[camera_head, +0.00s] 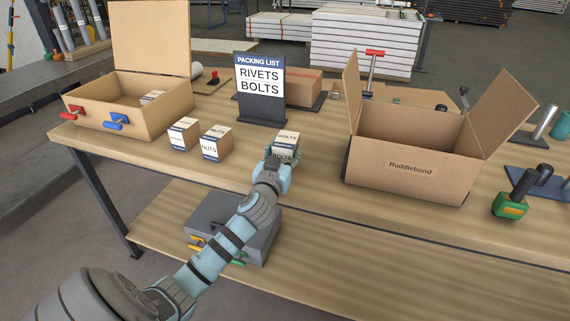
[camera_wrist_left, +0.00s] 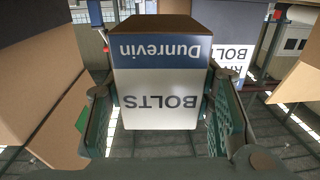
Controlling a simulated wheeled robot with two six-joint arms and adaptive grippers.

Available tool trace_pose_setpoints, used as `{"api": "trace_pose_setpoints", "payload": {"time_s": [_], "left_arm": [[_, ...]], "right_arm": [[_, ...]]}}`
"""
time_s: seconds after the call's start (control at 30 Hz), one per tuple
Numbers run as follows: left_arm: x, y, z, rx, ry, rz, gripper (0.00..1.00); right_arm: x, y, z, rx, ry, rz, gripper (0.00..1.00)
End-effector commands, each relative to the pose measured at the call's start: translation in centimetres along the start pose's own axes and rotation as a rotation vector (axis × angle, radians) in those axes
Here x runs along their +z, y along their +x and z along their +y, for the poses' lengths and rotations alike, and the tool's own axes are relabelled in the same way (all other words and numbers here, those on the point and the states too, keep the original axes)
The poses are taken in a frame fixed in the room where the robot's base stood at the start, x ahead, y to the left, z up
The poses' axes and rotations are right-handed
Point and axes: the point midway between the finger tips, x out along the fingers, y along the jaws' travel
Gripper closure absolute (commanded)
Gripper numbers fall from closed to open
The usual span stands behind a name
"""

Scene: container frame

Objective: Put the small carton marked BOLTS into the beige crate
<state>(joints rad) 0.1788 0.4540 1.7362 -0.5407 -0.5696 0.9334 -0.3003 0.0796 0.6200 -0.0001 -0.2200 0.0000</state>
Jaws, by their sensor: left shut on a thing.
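The small carton marked BOLTS (camera_head: 287,138) is white, blue and brown, and sits in my left gripper (camera_head: 279,160) near the middle of the table. In the left wrist view the BOLTS carton (camera_wrist_left: 160,85) fills the space between the two fingers of the left gripper (camera_wrist_left: 162,130), which are shut on its sides. The head view does not show clearly whether it touches the table. The beige crate (camera_head: 150,121) stands at the left of the table, its lid up, with red and blue clamps on its front. One small carton (camera_head: 151,96) lies inside it. My right gripper is not in view.
Two NUTS cartons (camera_head: 184,134) (camera_head: 216,143) stand between the gripper and the crate. A dark packing-list sign (camera_head: 261,108) reading RIVETS, BOLTS stands behind. An open Ruddlebond cardboard box (camera_head: 409,168) is to the right. A grey toolbox (camera_head: 240,225) sits on the lower shelf.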

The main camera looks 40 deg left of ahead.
Motion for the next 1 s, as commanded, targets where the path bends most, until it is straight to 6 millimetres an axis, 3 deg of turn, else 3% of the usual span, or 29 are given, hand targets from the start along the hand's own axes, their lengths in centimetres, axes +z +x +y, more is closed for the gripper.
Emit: {"api": "trace_pose_setpoints", "payload": {"time_s": [0.1,0.4,0.43,0.53,0.9,1.0], "left_arm": [[2.4,0.0,0.0,-0.001,0.001,-0.001,0.92],[2.5,0.0,0.0,0.0,0.0,0.001,0.92],[2.5,0.0,0.0,-0.001,0.0,-0.001,0.47],[2.4,0.0,0.0,-0.001,0.0,-0.001,0.32],[2.8,-0.1,0.0,0.0,0.0,-0.001,0.32],[2.7,-1.4,0.0,0.001,0.001,-0.001,0.32]], "right_arm": [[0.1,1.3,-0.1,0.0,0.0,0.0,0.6],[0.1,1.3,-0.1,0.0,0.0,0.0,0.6],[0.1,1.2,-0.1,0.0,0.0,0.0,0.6],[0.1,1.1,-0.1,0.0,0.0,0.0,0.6],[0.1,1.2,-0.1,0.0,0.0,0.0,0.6],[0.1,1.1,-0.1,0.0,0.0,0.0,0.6]]}}
